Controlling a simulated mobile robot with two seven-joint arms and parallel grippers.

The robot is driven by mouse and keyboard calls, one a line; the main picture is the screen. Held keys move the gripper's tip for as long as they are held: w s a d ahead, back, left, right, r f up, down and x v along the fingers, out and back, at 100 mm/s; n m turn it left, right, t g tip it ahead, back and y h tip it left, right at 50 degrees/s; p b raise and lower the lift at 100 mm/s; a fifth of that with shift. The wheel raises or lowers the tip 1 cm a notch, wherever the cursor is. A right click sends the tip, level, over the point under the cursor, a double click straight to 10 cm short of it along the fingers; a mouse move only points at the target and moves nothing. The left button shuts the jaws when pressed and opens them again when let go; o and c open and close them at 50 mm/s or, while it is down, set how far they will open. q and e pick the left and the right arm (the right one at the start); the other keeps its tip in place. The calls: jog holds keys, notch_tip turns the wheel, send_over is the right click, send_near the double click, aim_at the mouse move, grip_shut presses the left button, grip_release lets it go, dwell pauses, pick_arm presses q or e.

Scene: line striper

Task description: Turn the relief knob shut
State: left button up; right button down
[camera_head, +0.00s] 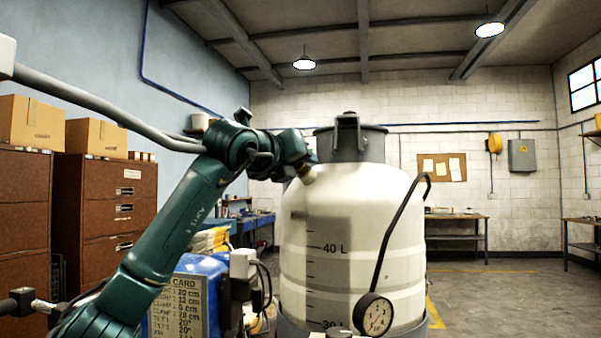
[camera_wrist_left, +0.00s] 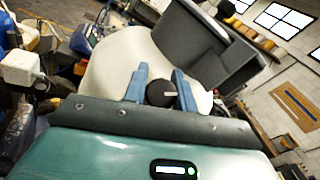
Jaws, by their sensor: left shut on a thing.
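The relief knob (camera_wrist_left: 160,92) is a black round knob with a white pointer line, seen in the left wrist view on the pale tank's shoulder. My left gripper (camera_wrist_left: 160,78) has its two blue fingers on either side of it, shut on it. In the head view the left gripper (camera_head: 304,166) reaches the upper left shoulder of the white tank (camera_head: 350,225), below the grey lid (camera_head: 372,146). The knob is hidden there by the gripper and arm. My right gripper is in neither view.
A pressure gauge (camera_head: 373,314) hangs on a black hose (camera_head: 393,225) at the tank's front. A settings card (camera_head: 176,307) and blue machinery stand left of the tank. Brown cabinets (camera_head: 105,200) with boxes line the left. The floor at right is open.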

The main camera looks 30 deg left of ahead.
pick_arm(q)
jog(key=n+g+y, duration=0.1)
jog(key=n+y, duration=0.1)
jog(key=n, duration=0.1)
jog(key=n+g+y, duration=0.1)
jog(key=n+y, duration=0.1)
jog(key=n, duration=0.2)
jog(key=shift+a+y, duration=0.15)
jog(key=shift+y, duration=0.15)
jog(key=n+g+y, duration=0.1)
jog(key=n, duration=0.1)
jog(key=n+g+y+p, duration=0.1)
jog(key=n+g, duration=0.1)
jog(key=n, duration=0.1)
jog(key=shift+s+a+f+p, duration=0.15)
jog(key=shift+f+p, duration=0.05)
jog(key=shift+p, duration=0.1)
jog(key=shift+g, duration=0.3)
jog(key=o, duration=1)
jog(key=shift+f, duration=0.1)
jog(key=b+v, duration=0.3)
jog(key=v, duration=1)
